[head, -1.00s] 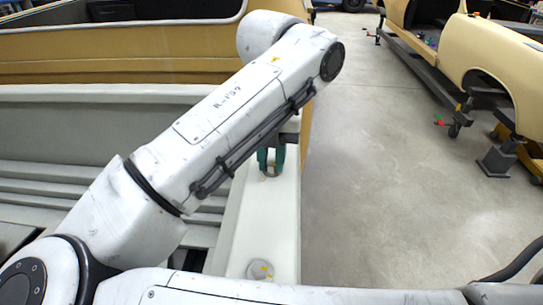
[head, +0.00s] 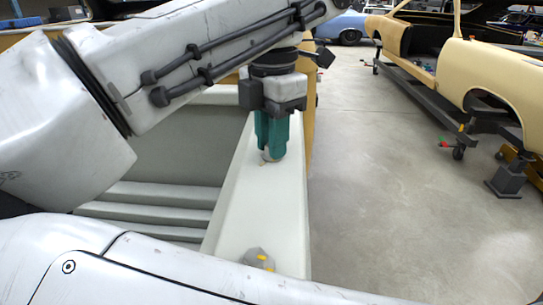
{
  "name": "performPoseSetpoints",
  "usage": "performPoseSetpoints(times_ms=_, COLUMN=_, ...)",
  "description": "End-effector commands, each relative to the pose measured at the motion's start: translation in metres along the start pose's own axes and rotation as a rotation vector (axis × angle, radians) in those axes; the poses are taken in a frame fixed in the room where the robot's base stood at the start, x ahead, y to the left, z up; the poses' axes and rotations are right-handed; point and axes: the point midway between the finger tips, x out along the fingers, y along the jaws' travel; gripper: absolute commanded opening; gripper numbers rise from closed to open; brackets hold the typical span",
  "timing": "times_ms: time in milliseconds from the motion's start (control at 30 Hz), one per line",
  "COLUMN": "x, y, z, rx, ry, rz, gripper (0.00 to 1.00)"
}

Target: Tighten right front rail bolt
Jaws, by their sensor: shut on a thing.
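A pale rail (head: 238,218) runs away from me along the side of the shell, its flat top facing up. My gripper (head: 271,150) points straight down over the far part of the rail, with teal fingers. It is shut on a small bolt (head: 271,157) at the rail's top; the fingers hide most of it, and only a light lower part with a little orange shows. A second bolt (head: 258,258), grey with yellow marks, stands on the near part of the rail, partly hidden by my arm.
Grey ribbed floor panels (head: 155,205) lie inside the shell, left of the rail. Open concrete floor (head: 375,200) is to the right. A yellow car shell (head: 480,75) stands on a dark wheeled frame (head: 430,100) farther right. A blue car (head: 342,27) is at the back.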

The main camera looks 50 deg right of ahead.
Motion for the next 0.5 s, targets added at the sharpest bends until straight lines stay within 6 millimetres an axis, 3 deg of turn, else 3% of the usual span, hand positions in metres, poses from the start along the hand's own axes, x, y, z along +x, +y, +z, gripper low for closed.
performPoseSetpoints(times_ms=500, x=0.0018, y=0.0009, z=0.0004, rx=0.481, ry=0.000, rz=0.001, gripper=0.00)
